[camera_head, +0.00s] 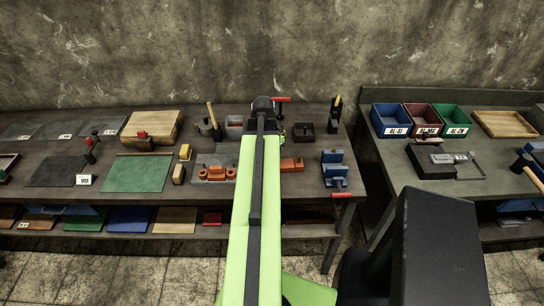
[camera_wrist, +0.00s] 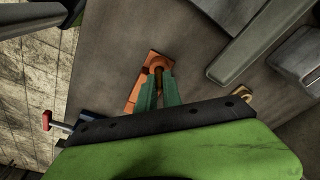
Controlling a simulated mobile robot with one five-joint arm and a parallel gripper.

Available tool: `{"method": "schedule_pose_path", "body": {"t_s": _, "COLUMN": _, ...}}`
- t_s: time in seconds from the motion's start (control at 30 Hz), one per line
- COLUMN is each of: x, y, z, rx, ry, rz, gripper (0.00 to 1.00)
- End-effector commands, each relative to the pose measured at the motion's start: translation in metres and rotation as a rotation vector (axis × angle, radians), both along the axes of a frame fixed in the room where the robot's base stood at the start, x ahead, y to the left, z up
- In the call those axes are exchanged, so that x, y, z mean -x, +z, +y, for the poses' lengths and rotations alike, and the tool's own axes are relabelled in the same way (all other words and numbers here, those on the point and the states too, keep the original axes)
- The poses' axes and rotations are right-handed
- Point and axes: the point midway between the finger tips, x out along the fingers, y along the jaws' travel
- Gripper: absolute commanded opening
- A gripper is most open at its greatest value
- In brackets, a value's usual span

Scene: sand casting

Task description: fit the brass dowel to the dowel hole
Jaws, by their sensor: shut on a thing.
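My gripper (camera_wrist: 159,84) is shut on the brass dowel (camera_wrist: 158,73), a small brownish piece showing between the green fingertips in the wrist view. The fingers hide most of it. The fingertips are over an orange block (camera_wrist: 136,92) on the grey bench. I cannot tell whether the dowel touches the block or stands above it. The dowel hole cannot be made out. In the head view the orange block (camera_head: 292,164) shows just right of my green arm, which hides the gripper.
A blue vise (camera_head: 334,170) stands to the right of the block; its red handle shows in the wrist view (camera_wrist: 46,121). A grey plate (camera_head: 230,168) with orange pieces lies left of my arm. A dark box (camera_head: 303,132) stands behind the block.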

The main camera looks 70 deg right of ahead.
Motion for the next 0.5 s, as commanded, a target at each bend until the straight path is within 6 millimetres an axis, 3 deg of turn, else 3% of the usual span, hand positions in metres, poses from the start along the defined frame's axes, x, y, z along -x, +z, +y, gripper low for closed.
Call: {"method": "schedule_pose_path", "body": {"t_s": 0.5, "x": 0.0, "y": -0.014, "z": 0.0, "rx": 0.0, "ry": 0.0, "rz": 0.0, "gripper": 0.0}}
